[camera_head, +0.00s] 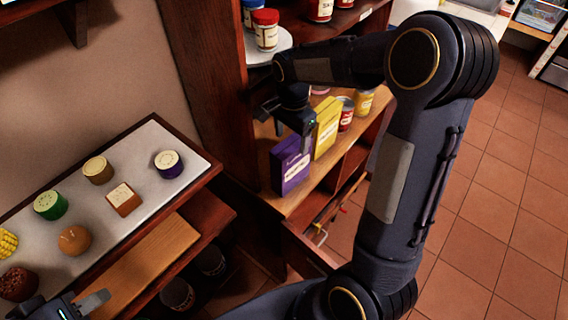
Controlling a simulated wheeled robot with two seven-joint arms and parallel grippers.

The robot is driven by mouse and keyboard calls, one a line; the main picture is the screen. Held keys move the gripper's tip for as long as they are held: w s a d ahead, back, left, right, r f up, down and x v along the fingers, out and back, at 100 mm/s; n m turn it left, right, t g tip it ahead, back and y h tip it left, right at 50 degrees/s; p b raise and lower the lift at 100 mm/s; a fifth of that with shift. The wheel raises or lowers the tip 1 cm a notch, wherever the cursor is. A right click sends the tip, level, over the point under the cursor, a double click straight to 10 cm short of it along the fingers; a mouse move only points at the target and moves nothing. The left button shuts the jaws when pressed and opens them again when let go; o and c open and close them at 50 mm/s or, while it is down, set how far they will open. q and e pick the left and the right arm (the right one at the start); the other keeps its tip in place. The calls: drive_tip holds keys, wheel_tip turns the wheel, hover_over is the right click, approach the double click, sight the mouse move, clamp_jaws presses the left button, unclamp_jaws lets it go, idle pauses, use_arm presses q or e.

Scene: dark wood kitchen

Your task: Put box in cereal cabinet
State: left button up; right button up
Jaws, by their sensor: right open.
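A purple box (289,168) stands upright on a wooden cabinet shelf (302,207), near its front left corner. A yellow box (327,127) stands upright just behind it to the right. My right gripper (286,128) is open, just above and behind the purple box. Its dark fingers overlap the top of that box in this view, and I cannot tell whether they touch it. My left gripper (78,307) is at the bottom left edge, partly cut off, with one grey finger showing beside the lower counter.
Cans (345,113) stand further back on the shelf. Jars (265,29) stand on a turntable above. A white-topped counter (128,163) at the left holds several small food items. My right arm covers the cabinet's right part. Tiled floor (480,220) is clear at the right.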

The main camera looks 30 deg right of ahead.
sight(291, 164)
wheel_tip(291, 164, down, 7)
drive_tip(key=shift+w+d+f+p, duration=0.1)
drive_tip(key=shift+p, duration=0.7)
drive_tip(key=shift+c, duration=0.4)
clamp_jaws()
